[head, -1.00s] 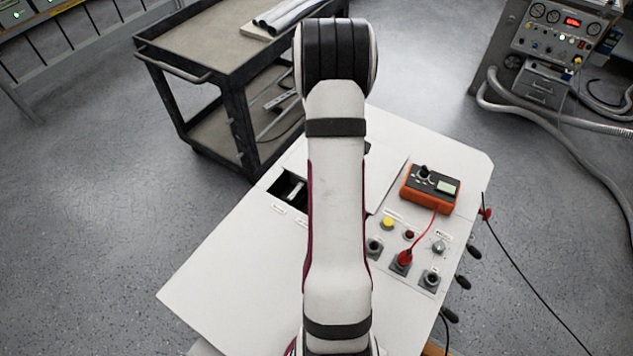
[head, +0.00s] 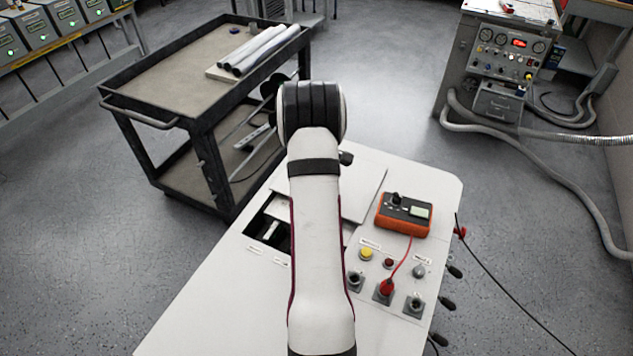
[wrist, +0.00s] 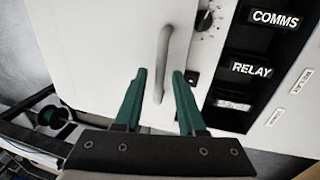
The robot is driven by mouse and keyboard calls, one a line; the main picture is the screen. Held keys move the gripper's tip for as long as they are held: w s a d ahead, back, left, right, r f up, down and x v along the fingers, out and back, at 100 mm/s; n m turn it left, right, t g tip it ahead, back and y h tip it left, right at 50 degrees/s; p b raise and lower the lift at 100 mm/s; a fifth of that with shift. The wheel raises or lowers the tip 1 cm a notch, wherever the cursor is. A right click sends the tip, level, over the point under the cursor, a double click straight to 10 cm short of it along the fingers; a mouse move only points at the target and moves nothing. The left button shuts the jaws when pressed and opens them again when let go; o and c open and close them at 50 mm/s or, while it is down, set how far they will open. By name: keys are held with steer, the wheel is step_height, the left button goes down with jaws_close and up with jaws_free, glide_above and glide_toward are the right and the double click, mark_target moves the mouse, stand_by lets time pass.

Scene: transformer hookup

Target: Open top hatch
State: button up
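The hatch is a flat white panel (wrist: 110,45) with a curved, pale handle (wrist: 163,62) in the wrist view. In the head view, the panel (head: 366,190) lies on the white cabinet top, partly behind my arm. My gripper (wrist: 159,74) has two green fingers standing apart, one on each side of the handle. The handle's lower end lies between the fingers in the picture; I cannot tell whether they touch it. My arm hides the gripper in the head view.
A dark opening (head: 270,222) lies left of my arm. Dark recesses labelled COMMS and RELAY (wrist: 250,70) sit right of the panel. An orange meter (head: 403,213) with a red lead to a red plug (head: 386,287) is on the cabinet. A black cart (head: 200,115) stands behind.

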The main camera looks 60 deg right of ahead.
steer(key=a+r, duration=0.1)
steer(key=r, duration=0.4)
steer(key=a+r, duration=0.1)
steer(key=r, duration=0.4)
steer(key=a+r, duration=0.1)
steer(key=r, duration=0.4)
steer(key=shift+r, duration=0.2)
steer(key=w+a+r+m+y, duration=0.1)
steer(key=w+a+r, duration=0.15)
steer(key=a, duration=0.75)
steer(key=w+a+r+m, duration=0.1)
steer(key=w+a+r, duration=0.15)
steer(key=a, duration=0.75)
steer(key=s+a+m+y, duration=0.1)
steer(key=s+a, duration=0.1)
steer(key=a, duration=0.6)
steer(key=s+a+m+y, duration=0.1)
steer(key=s+a, duration=0.2)
steer(key=a, duration=0.4)
steer(key=shift+m+y, duration=0.5)
steer(key=shift+m, duration=0.3)
steer(key=s+a+f, duration=0.1)
steer(key=s+a, duration=0.2)
steer(key=s+a+f, duration=0.1)
steer(key=s+a, duration=0.2)
steer(key=s+a+f, duration=0.1)
steer(key=s+a, duration=0.2)
steer(key=a, duration=0.1)
steer(key=shift+s, duration=0.35)
